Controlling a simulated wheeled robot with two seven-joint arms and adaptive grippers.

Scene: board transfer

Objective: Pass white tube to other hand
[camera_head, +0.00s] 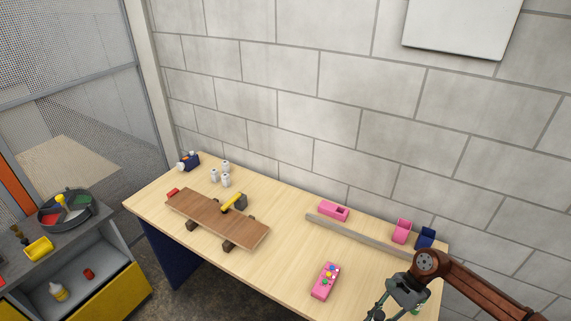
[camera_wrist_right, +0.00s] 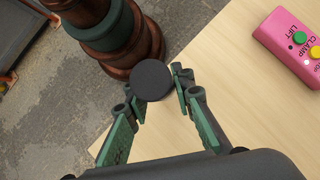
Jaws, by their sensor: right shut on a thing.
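My right gripper (camera_head: 384,303) is low at the right front of the table in the head view. In the right wrist view its green-padded fingers (camera_wrist_right: 160,90) close around a dark grey round thing (camera_wrist_right: 152,82), seen end-on. Its sides are hidden, so I cannot tell its colour or whether it is a white tube. Several small white cylinders (camera_head: 226,181) stand upright at the table's far left, well away from this gripper. My left gripper is in neither view.
A brown board (camera_head: 205,215) lies on dark supports at the left of the table (camera_head: 275,265), with a yellow-handled tool (camera_head: 233,203) by it. A pink button box (camera_head: 325,282) lies at the front. A grey bar (camera_head: 350,234) and pink (camera_head: 401,230) and blue (camera_head: 426,237) holders line the back.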

